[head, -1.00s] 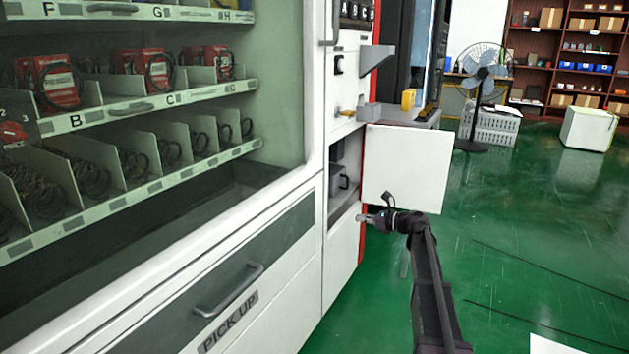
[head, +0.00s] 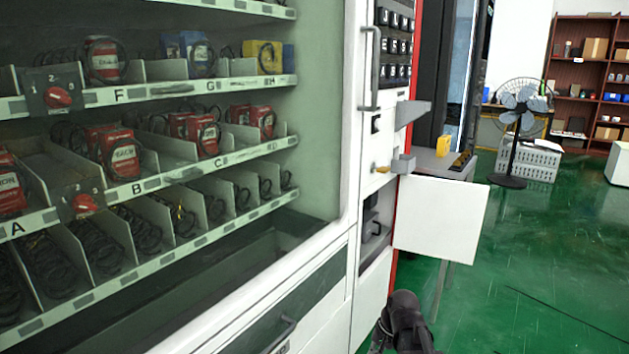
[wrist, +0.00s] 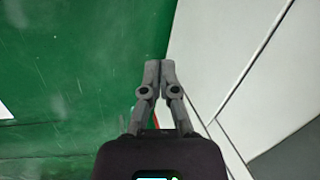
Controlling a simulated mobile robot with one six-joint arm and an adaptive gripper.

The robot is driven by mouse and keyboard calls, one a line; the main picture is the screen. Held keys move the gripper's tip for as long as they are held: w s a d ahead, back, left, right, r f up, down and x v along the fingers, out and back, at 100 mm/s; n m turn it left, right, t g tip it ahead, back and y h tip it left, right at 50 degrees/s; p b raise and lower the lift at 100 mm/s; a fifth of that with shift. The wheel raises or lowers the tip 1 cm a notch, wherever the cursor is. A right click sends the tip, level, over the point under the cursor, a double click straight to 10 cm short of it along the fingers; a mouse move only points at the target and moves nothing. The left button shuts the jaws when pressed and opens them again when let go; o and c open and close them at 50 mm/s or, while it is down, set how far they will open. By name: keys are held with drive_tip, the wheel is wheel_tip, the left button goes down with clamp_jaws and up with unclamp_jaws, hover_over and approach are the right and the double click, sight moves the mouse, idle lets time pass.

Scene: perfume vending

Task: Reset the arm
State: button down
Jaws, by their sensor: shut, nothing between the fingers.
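My gripper (wrist: 160,64) is shut and empty in the wrist view, its two fingertips together. It points down past the white side of the vending machine (wrist: 215,60), with the green floor (wrist: 80,80) on the left. In the head view my arm shows at the bottom, right of the machine's lower front; the gripper's fingers cannot be made out there. The vending machine (head: 365,155) fills the left of the head view.
A small white door (head: 440,217) stands open beside a compartment (head: 374,232) holding a dark cup-like item. A PICK UP flap handle (head: 280,335) is low on the machine. A fan (head: 522,105) stands behind; green floor (head: 540,270) is open at right.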

drive_tip(key=s+d+r+n+h+p, duration=0.25)
drive_tip(key=s+n, duration=0.25)
drive_tip(key=s, duration=0.3)
wheel_tip(320, 180, up, 37)
drive_tip(key=p, duration=3.7)
drive_tip(key=shift+w+a+r+g+h+p, duration=0.2)
drive_tip(key=shift+w+a+g+h+p, duration=0.1)
drive_tip(key=shift+a+g+h, duration=0.1)
